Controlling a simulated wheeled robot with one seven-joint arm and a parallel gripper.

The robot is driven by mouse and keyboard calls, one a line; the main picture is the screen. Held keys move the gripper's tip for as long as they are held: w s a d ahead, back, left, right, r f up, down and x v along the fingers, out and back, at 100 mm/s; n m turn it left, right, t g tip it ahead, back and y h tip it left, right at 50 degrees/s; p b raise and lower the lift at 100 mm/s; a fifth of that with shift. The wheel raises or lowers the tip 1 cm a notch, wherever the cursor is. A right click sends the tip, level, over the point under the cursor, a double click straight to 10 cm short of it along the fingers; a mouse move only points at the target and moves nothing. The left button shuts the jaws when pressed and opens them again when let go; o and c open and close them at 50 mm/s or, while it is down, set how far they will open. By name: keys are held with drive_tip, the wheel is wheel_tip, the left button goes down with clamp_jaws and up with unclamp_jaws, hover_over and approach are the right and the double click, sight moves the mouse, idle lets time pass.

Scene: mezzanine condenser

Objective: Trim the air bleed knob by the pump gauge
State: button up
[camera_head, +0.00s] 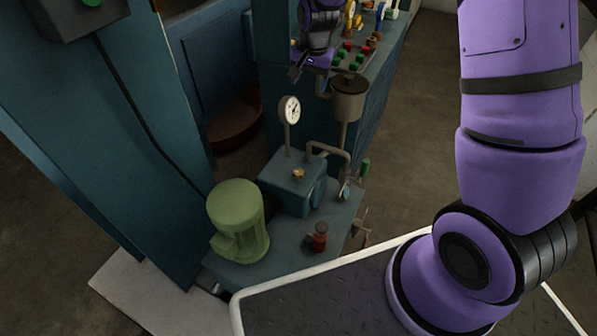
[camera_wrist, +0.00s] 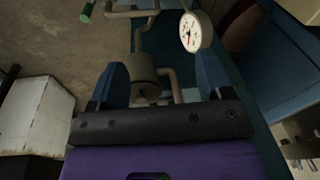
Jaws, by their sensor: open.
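The round white pump gauge (camera_head: 289,109) stands on a thin stem above a teal pump block (camera_head: 291,187). A small brass knob (camera_head: 298,174) sits on top of that block, just below the gauge stem; it is the likely air bleed knob. I cannot make it out in the wrist view. My gripper (camera_head: 312,76) is open and empty, above and beyond the gauge, beside a grey-brown canister. In the wrist view my two blue fingers (camera_wrist: 160,82) are spread, with the canister (camera_wrist: 146,84) showing beyond the gap. The gauge (camera_wrist: 190,32) shows past the right finger.
A green motor (camera_head: 238,215) and a red valve knob (camera_head: 319,237) stand on the teal base. A bent pipe (camera_head: 329,149) and a green handle (camera_head: 365,168) lie right of the block. A panel of coloured buttons (camera_head: 357,56) is behind. Open floor (camera_head: 420,130) lies right.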

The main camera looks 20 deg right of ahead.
drive_tip(key=w+a+f+m+g, duration=0.1)
drive_tip(key=w+f+m, duration=0.15)
drive_tip(key=f, duration=1.15)
hover_over(298, 172)
wheel_tip(298, 172, down, 14)
drive_tip(key=f, duration=0.1)
drive_tip(key=shift+m+g, duration=0.35)
drive_tip(key=shift+g, duration=0.05)
wheel_tip(298, 172, down, 11)
drive_tip(key=shift+d+r, duration=0.1)
drive_tip(key=shift+r, duration=0.05)
drive_tip(key=c, duration=0.9)
